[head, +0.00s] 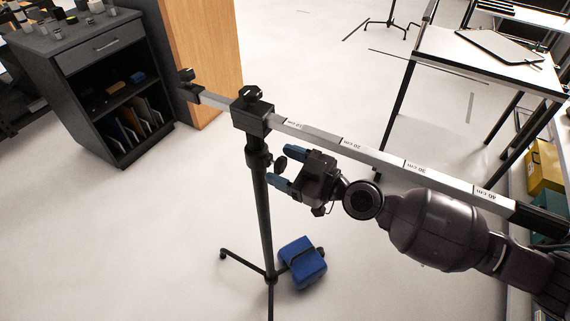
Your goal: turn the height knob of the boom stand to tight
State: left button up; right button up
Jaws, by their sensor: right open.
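The boom stand (266,220) is a black upright post on tripod legs, with a grey boom bar (375,158) marked in centimetres across its top. The height knob (281,164) is a small dark knob on the right side of the post's collar, below the boom clamp (252,118). My right gripper (283,167) reaches in from the right under the bar. Its blue fingertips are open, one above and one below the knob, which shows between them. I cannot tell whether they touch it. My left gripper is not in view.
A blue sandbag (302,262) lies by the stand's legs. A black cabinet (93,85) and a wooden panel (203,50) stand at the back left. A white table (480,65) stands at the back right. The floor left of the stand is clear.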

jog(key=c, duration=0.9)
